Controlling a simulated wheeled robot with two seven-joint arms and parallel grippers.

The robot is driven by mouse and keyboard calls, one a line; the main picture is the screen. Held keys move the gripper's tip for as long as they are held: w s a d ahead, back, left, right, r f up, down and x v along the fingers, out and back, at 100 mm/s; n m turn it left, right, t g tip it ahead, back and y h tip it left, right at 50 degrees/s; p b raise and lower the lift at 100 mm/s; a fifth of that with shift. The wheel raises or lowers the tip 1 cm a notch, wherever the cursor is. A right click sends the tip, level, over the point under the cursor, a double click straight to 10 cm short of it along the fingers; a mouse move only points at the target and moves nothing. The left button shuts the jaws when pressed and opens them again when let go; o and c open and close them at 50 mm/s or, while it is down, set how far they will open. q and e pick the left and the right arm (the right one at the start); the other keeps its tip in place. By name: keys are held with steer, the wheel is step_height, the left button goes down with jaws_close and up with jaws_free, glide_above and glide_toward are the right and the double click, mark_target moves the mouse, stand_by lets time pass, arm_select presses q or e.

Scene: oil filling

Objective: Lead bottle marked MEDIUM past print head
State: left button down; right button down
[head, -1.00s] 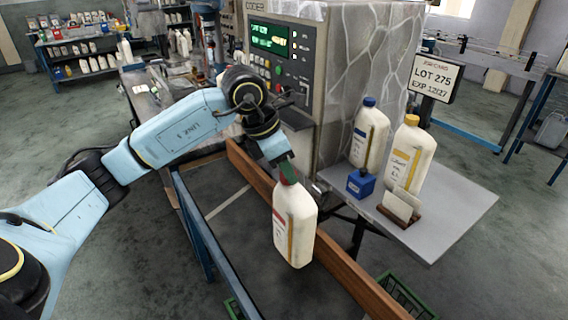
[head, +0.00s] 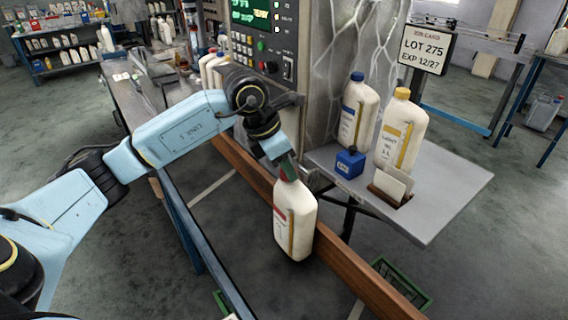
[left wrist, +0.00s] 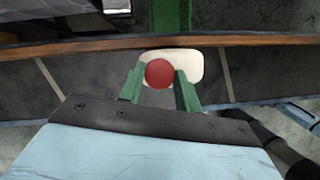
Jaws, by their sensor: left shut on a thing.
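My left gripper (head: 288,171) is shut on the red cap of a white bottle (head: 295,222) and holds it hanging upright beside the brown wooden rail. The bottle has a red label band and a yellowish side strip; I cannot read its marking. In the left wrist view the red cap (left wrist: 159,73) sits between the green fingers. The printer (head: 265,35) with a green display and keypad stands behind my left arm; its print head is not clearly visible. A blue-capped bottle (head: 358,112) and a yellow-capped bottle (head: 402,133) stand on the grey side table. My right gripper is out of view.
A blue box (head: 349,163) and a card holder (head: 391,187) are on the side table (head: 445,195). A sign (head: 426,48) reads LOT 275, EXP 12/27. The wooden rail (head: 345,260) runs close by the held bottle. A green crate (head: 402,284) is on the floor.

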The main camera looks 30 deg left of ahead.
arm_select(q)
steer(key=shift+a+r, duration=0.1)
steer(key=shift+r, duration=0.05)
steer(key=w+a, duration=0.4)
steer(key=a, duration=0.7)
steer(key=shift+w+a+b, duration=0.3)
steer(key=shift+w+a, duration=0.05)
steer(key=shift+a, duration=0.05)
stand_by(1.3)
steer(key=shift+w+a+p, duration=0.1)
steer(key=shift+w+a, duration=0.15)
steer(key=shift+a, duration=0.4)
steer(key=shift+w+a+p, duration=0.15)
steer(key=shift+w+a, duration=0.1)
steer(key=shift+a, duration=0.4)
steer(key=shift+w+a+p, duration=0.1)
steer(key=shift+w+a, duration=0.15)
steer(key=shift+a, duration=0.4)
